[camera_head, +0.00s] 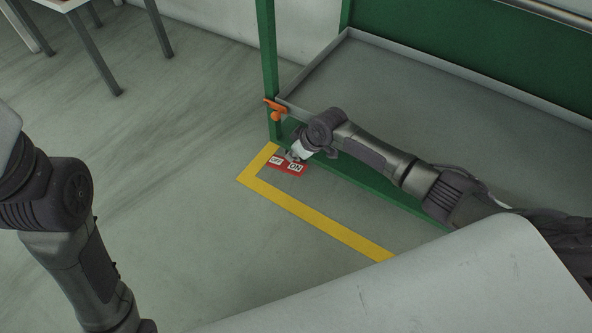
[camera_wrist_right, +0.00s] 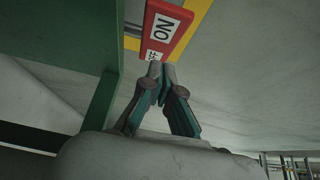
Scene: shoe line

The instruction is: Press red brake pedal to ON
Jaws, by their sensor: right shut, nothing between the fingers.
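The red brake pedal (camera_head: 289,166) is low at the near left corner of the green cart, close to the floor. It has white labels reading OFF and ON. My right gripper (camera_head: 293,156) is shut and empty, right by the pedal on its OFF label side. In the right wrist view the pedal (camera_wrist_right: 165,30) shows at the top, and the shut fingertips (camera_wrist_right: 161,70) lie just below it, partly over the OFF label. I cannot tell whether they touch. My left arm is at the left of the head view, but its gripper is out of frame.
The green cart post (camera_head: 268,70) rises beside the pedal, with an orange clamp-like part (camera_head: 275,108) on it. The grey cart shelf (camera_head: 430,95) lies behind my right arm. Yellow floor tape (camera_head: 310,215) marks the corner.

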